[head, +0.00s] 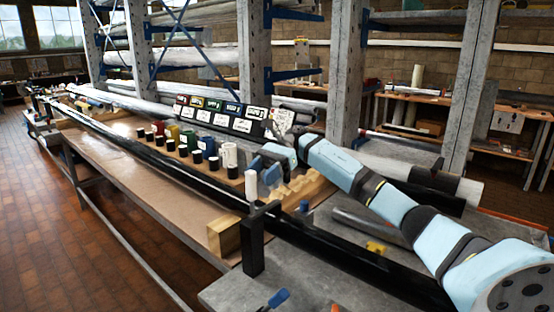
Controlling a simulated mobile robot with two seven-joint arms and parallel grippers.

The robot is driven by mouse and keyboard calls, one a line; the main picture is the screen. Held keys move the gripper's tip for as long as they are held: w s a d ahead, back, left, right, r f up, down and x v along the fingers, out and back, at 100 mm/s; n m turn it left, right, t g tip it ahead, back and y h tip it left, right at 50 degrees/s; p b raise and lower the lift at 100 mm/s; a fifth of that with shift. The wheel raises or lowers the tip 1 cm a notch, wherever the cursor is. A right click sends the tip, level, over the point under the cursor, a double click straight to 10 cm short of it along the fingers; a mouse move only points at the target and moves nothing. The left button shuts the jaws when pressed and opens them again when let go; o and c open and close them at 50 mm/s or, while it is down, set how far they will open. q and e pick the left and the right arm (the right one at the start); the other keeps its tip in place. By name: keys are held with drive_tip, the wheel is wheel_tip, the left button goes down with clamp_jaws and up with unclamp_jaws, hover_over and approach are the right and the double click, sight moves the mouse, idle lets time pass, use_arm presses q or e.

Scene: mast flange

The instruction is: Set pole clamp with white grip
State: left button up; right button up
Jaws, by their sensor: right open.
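A long black pole (345,262) runs from the far left to the lower right. A black clamp (254,244) stands at the pole near the middle of the view, with an upright white grip (251,186) on top. My right arm comes in from the right, and its right gripper (265,178) is open just beside the white grip, on its right. I cannot tell whether the fingers touch the grip or are around it. My left gripper is not in view.
Several coloured and black cylinders (188,140) stand on the bench behind the pole, with small label signs (222,111) behind them. A wooden block (222,238) sits left of the clamp. A blue-handled tool (278,298) lies at the front edge. Rack uprights (345,75) stand behind.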

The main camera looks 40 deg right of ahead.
drive_tip(key=v, duration=1)
drive_tip(key=shift+d, duration=0.2)
